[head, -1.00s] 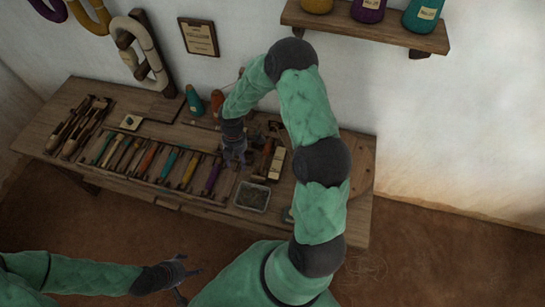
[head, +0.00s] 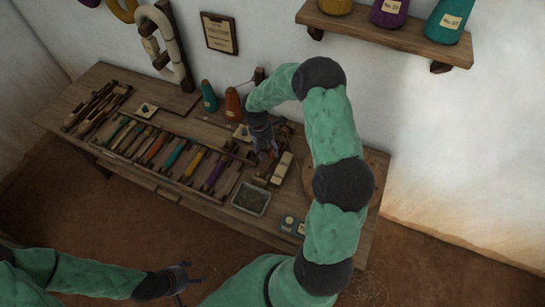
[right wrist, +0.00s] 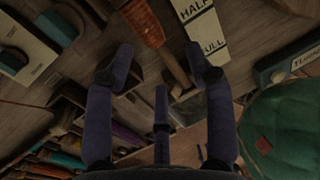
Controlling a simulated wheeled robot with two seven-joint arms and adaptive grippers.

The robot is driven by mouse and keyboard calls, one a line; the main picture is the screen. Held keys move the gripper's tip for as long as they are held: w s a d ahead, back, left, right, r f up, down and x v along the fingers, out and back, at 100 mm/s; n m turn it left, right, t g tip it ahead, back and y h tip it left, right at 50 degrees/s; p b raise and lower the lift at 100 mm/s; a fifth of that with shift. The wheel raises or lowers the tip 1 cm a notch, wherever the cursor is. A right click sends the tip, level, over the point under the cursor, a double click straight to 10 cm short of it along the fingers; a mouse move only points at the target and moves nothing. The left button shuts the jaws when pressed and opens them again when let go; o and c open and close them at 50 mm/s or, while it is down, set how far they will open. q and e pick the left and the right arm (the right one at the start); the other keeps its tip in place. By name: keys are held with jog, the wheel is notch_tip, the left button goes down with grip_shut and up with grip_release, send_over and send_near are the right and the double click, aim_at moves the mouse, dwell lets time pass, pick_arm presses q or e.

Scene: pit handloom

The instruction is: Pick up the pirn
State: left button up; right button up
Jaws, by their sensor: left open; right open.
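An orange-wound pirn (right wrist: 143,22) with a bare wooden end shows in the right wrist view, beside a pale card marked HALF and FULL (right wrist: 203,28). The card also shows in the head view (head: 282,167). My right gripper (head: 266,154) is open over the right part of the table. In the right wrist view its fingers (right wrist: 160,70) are spread, with the pirn's bare end between and beyond them. I cannot tell if they touch it. Several coloured pirns lie in a rack (head: 160,150). My left gripper (head: 183,279) is open and empty, in front of the table.
A grey tray (head: 250,198) sits near the table's (head: 122,82) front edge. Teal (head: 209,96) and orange (head: 233,104) cones stand at the back. Wooden shuttles (head: 98,107) lie at the left. A small labelled box (head: 292,225) is at the front right.

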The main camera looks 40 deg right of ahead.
aim_at(271, 159)
notch_tip(271, 159, down, 5)
jog(key=shift+s+b, duration=0.15)
jog(key=shift+b, duration=1.1)
jog(key=c, duration=1.1)
